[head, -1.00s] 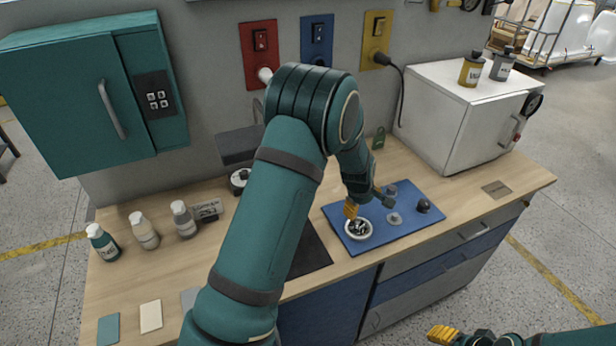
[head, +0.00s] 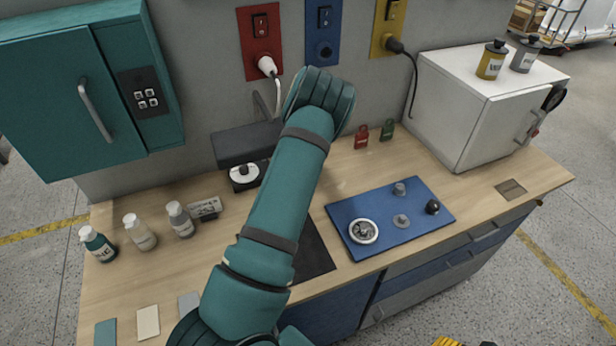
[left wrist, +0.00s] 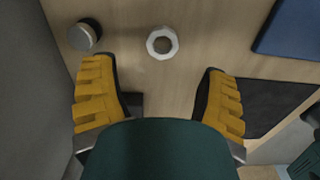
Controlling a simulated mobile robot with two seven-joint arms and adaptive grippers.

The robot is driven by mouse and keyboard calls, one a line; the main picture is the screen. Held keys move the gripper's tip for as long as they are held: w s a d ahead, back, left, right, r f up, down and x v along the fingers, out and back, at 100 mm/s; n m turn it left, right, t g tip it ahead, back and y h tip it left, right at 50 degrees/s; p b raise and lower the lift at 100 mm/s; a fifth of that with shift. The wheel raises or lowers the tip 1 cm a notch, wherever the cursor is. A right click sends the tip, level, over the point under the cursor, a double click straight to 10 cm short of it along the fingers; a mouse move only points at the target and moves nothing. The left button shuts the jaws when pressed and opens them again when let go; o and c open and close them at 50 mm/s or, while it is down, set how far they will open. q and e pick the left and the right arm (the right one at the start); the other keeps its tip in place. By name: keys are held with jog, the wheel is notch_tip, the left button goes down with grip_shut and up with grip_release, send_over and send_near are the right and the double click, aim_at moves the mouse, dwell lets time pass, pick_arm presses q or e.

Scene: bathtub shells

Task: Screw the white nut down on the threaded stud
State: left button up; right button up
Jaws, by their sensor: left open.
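A white nut (left wrist: 162,42), a ring with an open hole, lies flat on the wooden counter in the left wrist view. My left gripper (left wrist: 154,70) is open and empty, its yellow fingers apart, with the nut ahead of the gap between them. A short round grey piece with a dark side (left wrist: 85,37) stands left of the nut; I cannot tell whether it is the threaded stud. In the head view my left arm hides the left gripper and the nut. My right gripper (head: 460,342) barely shows at the bottom edge, and its opening is not visible.
A blue mat (head: 345,208) holds a white round dish (head: 363,231) and several small grey and black pieces. Red (head: 361,138) and green (head: 388,130) padlock-like items stand near the wall. Several bottles stand at left, a white cabinet (head: 480,110) at right.

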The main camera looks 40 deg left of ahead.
pick_arm(q)
jog(key=shift+d+f, duration=0.2)
jog(key=shift+f, duration=3.2)
jog(key=c, duration=1)
